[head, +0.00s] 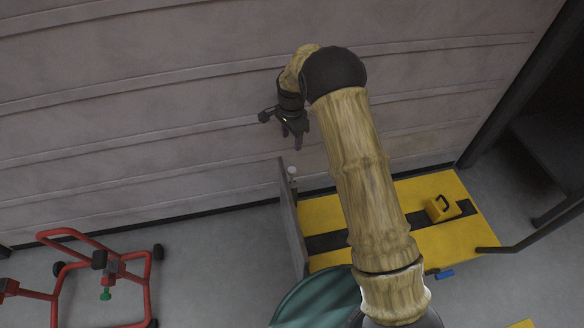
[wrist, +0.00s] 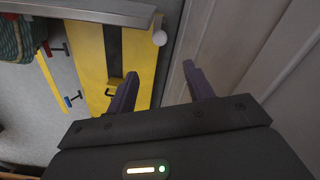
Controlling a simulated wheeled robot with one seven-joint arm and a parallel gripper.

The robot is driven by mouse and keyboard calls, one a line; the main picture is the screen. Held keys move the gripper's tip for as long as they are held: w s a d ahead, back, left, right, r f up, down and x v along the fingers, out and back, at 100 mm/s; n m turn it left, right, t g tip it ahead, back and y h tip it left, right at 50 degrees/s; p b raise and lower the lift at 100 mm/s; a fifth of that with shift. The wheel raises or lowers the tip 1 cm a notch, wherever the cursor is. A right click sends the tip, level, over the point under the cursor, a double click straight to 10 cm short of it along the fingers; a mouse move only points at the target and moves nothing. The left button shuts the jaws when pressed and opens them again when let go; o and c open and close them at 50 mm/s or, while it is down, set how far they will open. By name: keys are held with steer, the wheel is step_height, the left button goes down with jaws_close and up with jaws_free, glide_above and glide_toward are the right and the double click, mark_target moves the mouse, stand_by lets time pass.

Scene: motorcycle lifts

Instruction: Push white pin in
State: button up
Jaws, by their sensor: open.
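The white pin (head: 292,171) shows in the head view as a small pale knob at the top of a grey upright panel (head: 292,215). In the wrist view a round white end of the pin (wrist: 159,38) stands at the edge of a grey bar-like part, just beyond the gap between my fingertips. My gripper (head: 291,142) is just above the pin in the head view, apart from it. In the wrist view my gripper (wrist: 160,72) has its two dark fingers spread with nothing between them. How far the pin stands out is hard to tell.
A yellow platform (head: 440,235) with a dark stripe lies below right, bearing a yellow block with a black handle (head: 443,207). A red stand (head: 105,275) is at the lower left. A green round object (head: 315,300) is at the bottom. The ridged wall (head: 130,110) is close behind.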

mark_target(292, 170)
step_height(292, 170, down, 16)
steer(key=b, duration=0.4)
steer(key=shift+r+b, duration=0.15)
steer(key=shift+b, duration=0.2)
jaws_close()
